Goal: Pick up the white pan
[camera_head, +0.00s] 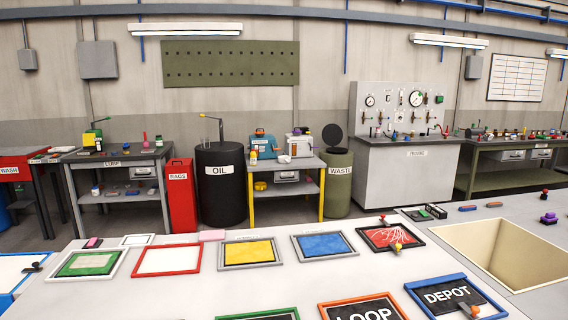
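I cannot make out a white pan for certain. A small pale dish-like object (284,159) lies on the yellow-legged stand (310,163) in the middle distance, too small to identify. A white panel in a red frame (168,260) lies flat on the near white table (180,305). Neither of my grippers shows in the head view.
The near table also holds framed yellow (248,252) and blue (322,244) panels and a DEPOT sign (452,296). A square opening (500,250) is at right. Behind are an OIL drum (221,190), a WASTE bin (338,190) and a LUBE bench (115,155).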

